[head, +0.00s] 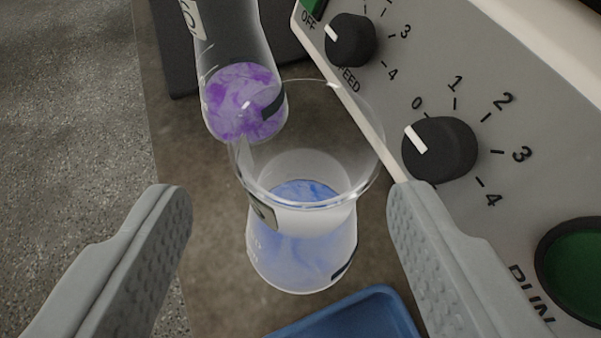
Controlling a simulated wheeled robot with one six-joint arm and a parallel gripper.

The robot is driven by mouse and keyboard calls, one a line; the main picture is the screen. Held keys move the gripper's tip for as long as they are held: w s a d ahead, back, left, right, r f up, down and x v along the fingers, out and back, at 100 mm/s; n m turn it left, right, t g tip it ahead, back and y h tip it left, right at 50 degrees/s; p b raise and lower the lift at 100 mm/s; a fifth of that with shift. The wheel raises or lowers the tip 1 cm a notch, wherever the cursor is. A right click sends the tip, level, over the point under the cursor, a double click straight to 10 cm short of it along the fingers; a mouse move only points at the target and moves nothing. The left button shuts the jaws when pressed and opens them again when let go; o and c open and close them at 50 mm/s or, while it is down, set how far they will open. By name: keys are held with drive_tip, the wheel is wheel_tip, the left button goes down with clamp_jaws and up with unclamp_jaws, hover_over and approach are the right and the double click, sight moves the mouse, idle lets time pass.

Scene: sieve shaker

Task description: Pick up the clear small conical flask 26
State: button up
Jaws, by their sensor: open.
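A clear conical flask (303,262) with a wide round rim and pale blue contents stands on the brown bench top. A dark label patch shows on its side, but no number is readable, so I cannot tell whether it is flask 26. My gripper (290,193) is open, with one finger on each side of this flask. Gaps show between the glass and both fingers. A second clear vessel (241,100) with purple contents stands just behind and to the left, partly overlapped by the front flask's rim. Its top is cut off by the frame edge.
The grey shaker panel (480,70) with black dials and a green button (580,258) is close on the right. A blue tray (350,315) lies at the bottom. The bench edge and speckled floor (70,120) are on the left.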

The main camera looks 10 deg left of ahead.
sight(302, 154)
drive_tip(key=shift+d+x, duration=0.15)
drive_tip(key=shift+x, duration=1.35)
drive_tip(key=shift+d+x, duration=0.15)
drive_tip(key=shift+x, duration=1.35)
drive_tip(key=c, duration=1.1)
drive_tip(key=shift+r, duration=0.1)
drive_tip(key=shift+c, duration=0.2)
wheel_tip(302, 154, up, 15)
